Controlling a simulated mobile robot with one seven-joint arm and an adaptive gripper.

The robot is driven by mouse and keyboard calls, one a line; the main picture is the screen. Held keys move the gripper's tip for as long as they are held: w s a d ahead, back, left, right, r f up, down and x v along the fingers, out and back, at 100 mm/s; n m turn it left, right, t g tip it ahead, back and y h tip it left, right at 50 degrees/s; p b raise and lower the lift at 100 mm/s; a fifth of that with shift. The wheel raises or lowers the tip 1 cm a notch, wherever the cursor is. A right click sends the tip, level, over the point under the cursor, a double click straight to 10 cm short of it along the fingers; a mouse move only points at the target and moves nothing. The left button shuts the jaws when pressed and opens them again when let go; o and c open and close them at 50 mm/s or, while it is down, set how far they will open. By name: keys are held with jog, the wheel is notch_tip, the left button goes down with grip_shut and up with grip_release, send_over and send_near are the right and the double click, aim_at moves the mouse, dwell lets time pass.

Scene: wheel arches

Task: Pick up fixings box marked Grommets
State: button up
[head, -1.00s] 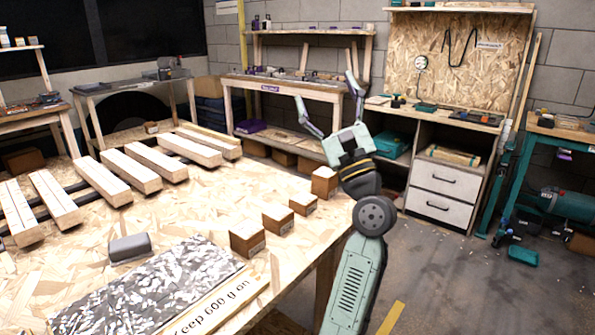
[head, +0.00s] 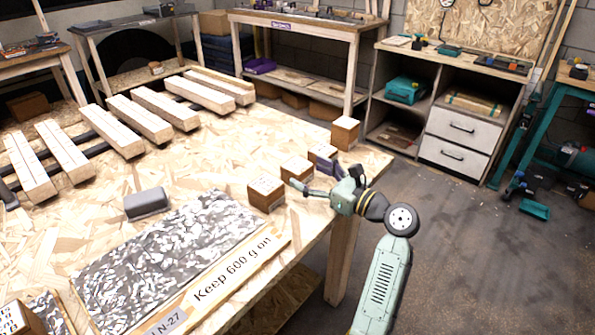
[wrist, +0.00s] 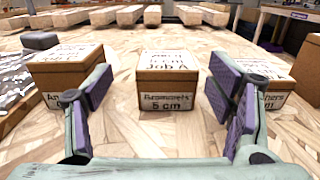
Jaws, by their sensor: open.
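The fixings box marked Grommets (wrist: 165,82) is a small brown box with white labels, centred in the wrist view; its front label seems to read "Grommets 5 cm". In the head view it is the second box (head: 294,168) from the near end of a row on the chipboard table. My gripper (wrist: 161,88) is open and empty, with its purple-padded fingers on either side of my line of view to the box. In the head view my gripper (head: 306,174) is low at the table's right edge, close to the box. Contact cannot be told.
A similar box (wrist: 68,72) stands to the left and another (wrist: 266,78), partly behind my finger, to the right. A further box (head: 345,133) ends the row. A grey case (head: 146,203) and a speckled slab (head: 170,250) lie left. The table (head: 230,155) has bare room beyond the row.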

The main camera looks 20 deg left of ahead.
aim_at(297, 165)
jog(key=x, duration=0.2)
jog(key=p+x, duration=0.1)
jog(key=x, duration=0.2)
jog(key=shift+w+d, duration=0.1)
jog(key=shift+w, duration=0.25)
jog(key=shift+c, duration=0.4)
jog(key=c, duration=1.3)
